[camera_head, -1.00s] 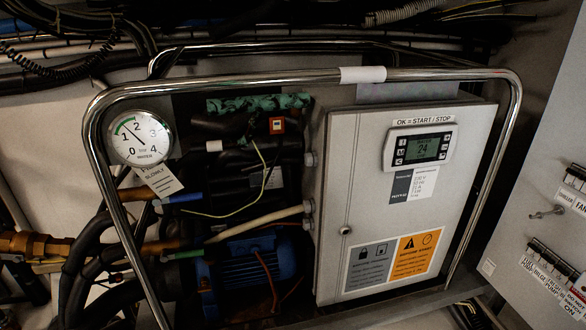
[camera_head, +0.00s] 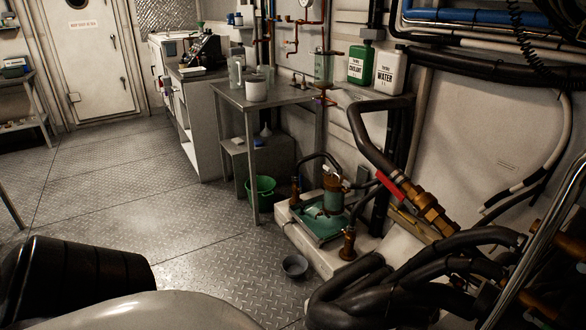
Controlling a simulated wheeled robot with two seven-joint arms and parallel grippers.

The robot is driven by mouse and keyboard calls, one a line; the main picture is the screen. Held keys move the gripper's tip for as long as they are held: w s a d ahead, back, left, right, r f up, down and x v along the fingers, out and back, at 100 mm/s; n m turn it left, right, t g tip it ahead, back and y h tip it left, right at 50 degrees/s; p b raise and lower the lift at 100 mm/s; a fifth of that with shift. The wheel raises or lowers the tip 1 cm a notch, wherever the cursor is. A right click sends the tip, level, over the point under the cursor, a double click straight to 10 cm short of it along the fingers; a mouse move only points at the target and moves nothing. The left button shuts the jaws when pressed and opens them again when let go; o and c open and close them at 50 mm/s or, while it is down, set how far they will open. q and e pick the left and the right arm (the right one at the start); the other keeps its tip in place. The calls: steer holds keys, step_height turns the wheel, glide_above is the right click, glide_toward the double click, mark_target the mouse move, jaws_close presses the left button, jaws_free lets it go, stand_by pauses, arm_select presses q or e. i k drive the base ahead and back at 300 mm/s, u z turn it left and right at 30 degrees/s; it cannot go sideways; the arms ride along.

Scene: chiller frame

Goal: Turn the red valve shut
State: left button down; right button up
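The red valve's handle (camera_head: 391,188) is a long red lever. It sits beside a brass valve body (camera_head: 433,212) on a thick black hose at right of centre. The lever slants down to the right, roughly in line with the hose and fitting. No gripper fingers show in the head view. A dark rounded part with a pale shell at the bottom left looks like part of my own arm or body. Nothing of mine touches the lever.
A green pump unit (camera_head: 332,218) stands below left of the valve. Thick black hoses (camera_head: 400,285) fill the lower right, beside a chrome rail (camera_head: 540,245). Open floor (camera_head: 110,195) lies to the left.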

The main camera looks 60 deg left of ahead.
mark_target(390, 186)
steer(key=u, duration=3.05)
steer(key=i, duration=1.7)
steer(key=z, duration=3.5)
